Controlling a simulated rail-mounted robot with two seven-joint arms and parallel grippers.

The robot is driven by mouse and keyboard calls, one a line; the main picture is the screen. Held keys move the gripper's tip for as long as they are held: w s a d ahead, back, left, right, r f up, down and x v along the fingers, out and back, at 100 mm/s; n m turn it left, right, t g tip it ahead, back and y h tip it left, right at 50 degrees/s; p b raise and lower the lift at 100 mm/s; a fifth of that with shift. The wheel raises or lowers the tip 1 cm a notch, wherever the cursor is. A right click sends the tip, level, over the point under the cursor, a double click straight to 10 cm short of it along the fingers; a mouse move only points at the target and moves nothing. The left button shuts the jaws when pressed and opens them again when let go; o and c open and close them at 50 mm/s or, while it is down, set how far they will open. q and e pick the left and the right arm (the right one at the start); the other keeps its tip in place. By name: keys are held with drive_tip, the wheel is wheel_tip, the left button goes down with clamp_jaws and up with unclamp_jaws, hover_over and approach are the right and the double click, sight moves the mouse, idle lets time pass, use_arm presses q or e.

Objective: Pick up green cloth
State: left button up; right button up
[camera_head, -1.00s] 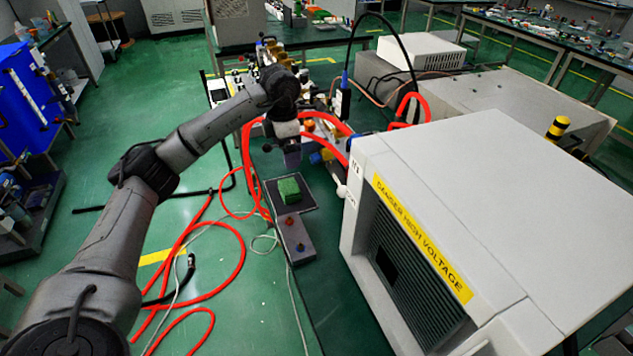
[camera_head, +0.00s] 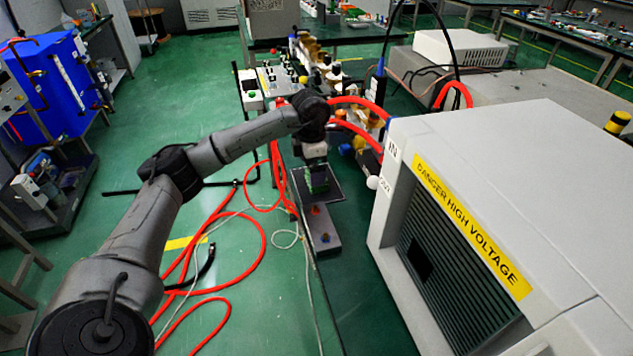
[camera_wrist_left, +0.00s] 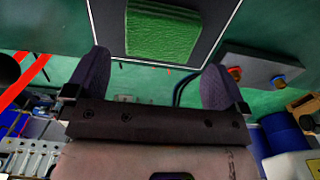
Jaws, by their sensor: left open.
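The green cloth (camera_head: 318,179) is a small folded block lying on a dark square plate with a light edge (camera_head: 338,191). In the head view my left gripper (camera_head: 315,166) is right over the cloth and hides part of it. In the left wrist view the cloth (camera_wrist_left: 162,32) lies beyond the fingertips, roughly centred between them. The two fingers of my left gripper (camera_wrist_left: 157,75) are spread apart with nothing between them. I cannot tell the exact height above the cloth. My right gripper is not in view.
A grey box with coloured knobs (camera_head: 318,230) stands just in front of the plate. Red hoses (camera_head: 255,240) loop over the floor at its left. A big white high-voltage cabinet (camera_head: 520,200) stands close at the right. Green floor at the left is mostly free.

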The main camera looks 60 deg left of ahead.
use_arm(q)
wheel_tip(320, 180, down, 4)
drive_tip(key=b, duration=0.2)
drive_tip(key=shift+f+b, duration=0.25)
drive_tip(key=shift+b, duration=0.05)
drive_tip(key=shift+w, duration=0.1)
drive_tip(key=shift+c, duration=0.8)
drive_tip(key=c, duration=0.7)
wheel_tip(320, 180, up, 9)
drive_tip(key=p, duration=0.4)
drive_tip(key=shift+f+p, duration=0.15)
drive_tip(key=shift+p, duration=0.25)
drive_tip(key=shift+r+p, duration=0.3)
drive_tip(key=shift+r, duration=0.45)
